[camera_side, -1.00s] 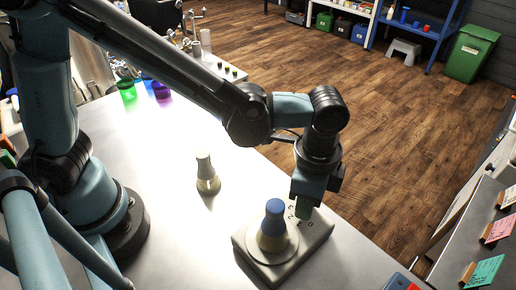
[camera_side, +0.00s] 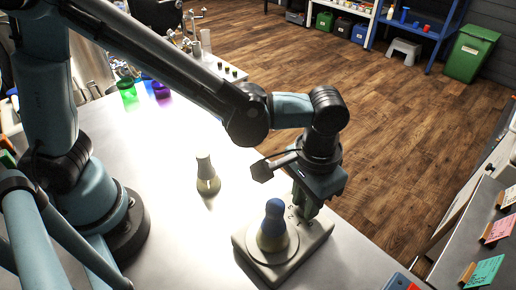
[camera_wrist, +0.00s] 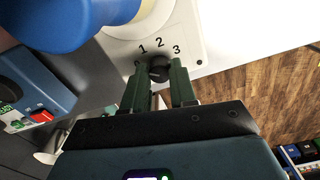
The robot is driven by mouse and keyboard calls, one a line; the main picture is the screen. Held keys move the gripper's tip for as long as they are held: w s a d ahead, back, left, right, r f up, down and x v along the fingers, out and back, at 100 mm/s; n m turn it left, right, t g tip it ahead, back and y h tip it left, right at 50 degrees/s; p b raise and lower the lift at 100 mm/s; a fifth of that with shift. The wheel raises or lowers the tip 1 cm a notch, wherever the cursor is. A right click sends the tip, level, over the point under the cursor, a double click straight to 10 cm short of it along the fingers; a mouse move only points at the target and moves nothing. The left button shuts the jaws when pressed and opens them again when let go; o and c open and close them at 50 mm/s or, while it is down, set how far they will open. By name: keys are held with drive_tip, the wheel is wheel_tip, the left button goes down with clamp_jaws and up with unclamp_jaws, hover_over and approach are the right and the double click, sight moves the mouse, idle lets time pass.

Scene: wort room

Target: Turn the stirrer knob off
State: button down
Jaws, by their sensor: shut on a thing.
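The stirrer (camera_side: 297,262) is a pale box with a round plate on the steel table. A flask with a blue upper part (camera_side: 273,225) stands on its plate. In the wrist view the dark stirrer knob (camera_wrist: 159,71) sits on the pale panel (camera_wrist: 203,40), with the marks 1, 2 and 3 showing beyond it. My gripper (camera_wrist: 161,74) is shut on the knob, one green finger on each side. In the side view my gripper (camera_side: 306,209) points down at the stirrer's right part and hides the knob. I cannot tell where the knob points; any off mark is hidden.
A pale flask (camera_side: 207,178) stands apart on the table, left of the stirrer. A blue case with a red part (camera_wrist: 40,117) lies beside the stirrer in the wrist view. Green and purple vessels (camera_side: 128,90) stand at the back left. The table between is clear.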

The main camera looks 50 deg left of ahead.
drive_tip(key=shift+n, duration=1.1)
drive_tip(key=c, duration=0.9)
unclamp_jaws()
wheel_tip(320, 180, up, 12)
